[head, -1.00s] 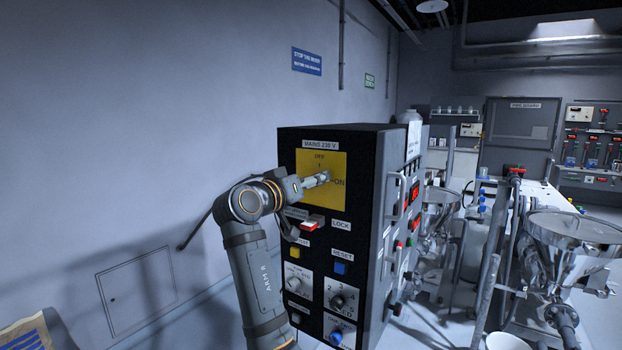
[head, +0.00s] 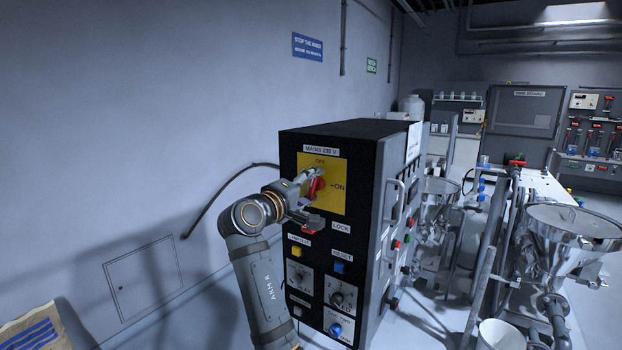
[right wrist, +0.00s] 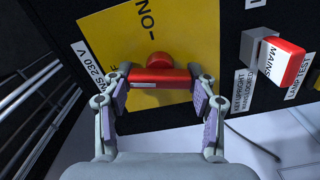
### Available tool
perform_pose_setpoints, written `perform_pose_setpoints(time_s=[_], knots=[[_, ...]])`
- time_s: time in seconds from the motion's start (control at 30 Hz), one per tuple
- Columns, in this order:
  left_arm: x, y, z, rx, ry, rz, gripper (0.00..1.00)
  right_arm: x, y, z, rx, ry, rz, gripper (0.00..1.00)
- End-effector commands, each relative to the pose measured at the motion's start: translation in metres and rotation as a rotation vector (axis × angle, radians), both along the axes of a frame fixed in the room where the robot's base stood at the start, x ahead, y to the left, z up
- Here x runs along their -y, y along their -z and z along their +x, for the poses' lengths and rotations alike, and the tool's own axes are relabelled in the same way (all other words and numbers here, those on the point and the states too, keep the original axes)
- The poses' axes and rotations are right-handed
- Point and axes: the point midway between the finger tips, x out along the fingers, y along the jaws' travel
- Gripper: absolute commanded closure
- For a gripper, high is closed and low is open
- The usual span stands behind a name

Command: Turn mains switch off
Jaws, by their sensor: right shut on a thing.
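The mains switch has a red handle (head: 316,187) on a yellow plate (head: 336,170) under the "MAINS 230 V" label. OFF is printed above the handle and ON to its right. My right gripper (head: 313,184) is at the handle, partly covering it. In the right wrist view the red handle (right wrist: 160,78) lies between the two finger pads of the gripper (right wrist: 163,88), which is shut on it. The bar lies across the direction of the ON mark, roughly in line with OFF. My left gripper is not in view.
A white-and-red lock switch (head: 313,226) sits just below the plate, close under my gripper. It also shows in the right wrist view (right wrist: 281,62). Yellow (head: 296,251) and blue (head: 339,268) buttons and several knobs are lower down. A steel hopper (head: 572,225) stands right.

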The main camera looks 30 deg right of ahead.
Motion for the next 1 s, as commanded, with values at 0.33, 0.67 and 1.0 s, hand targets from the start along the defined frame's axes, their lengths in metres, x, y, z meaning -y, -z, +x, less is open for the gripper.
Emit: perform_pose_setpoints(time_s=[0.33,0.67,1.0], knots=[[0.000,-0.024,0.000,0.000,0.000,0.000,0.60,0.000,-0.002,0.000,-0.196,0.000,-0.081,0.74],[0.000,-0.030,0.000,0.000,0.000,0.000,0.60,0.000,0.001,0.000,-0.266,0.000,-0.110,0.74],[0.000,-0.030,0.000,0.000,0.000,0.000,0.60,0.000,0.001,0.000,-0.273,0.000,-0.114,0.74]])
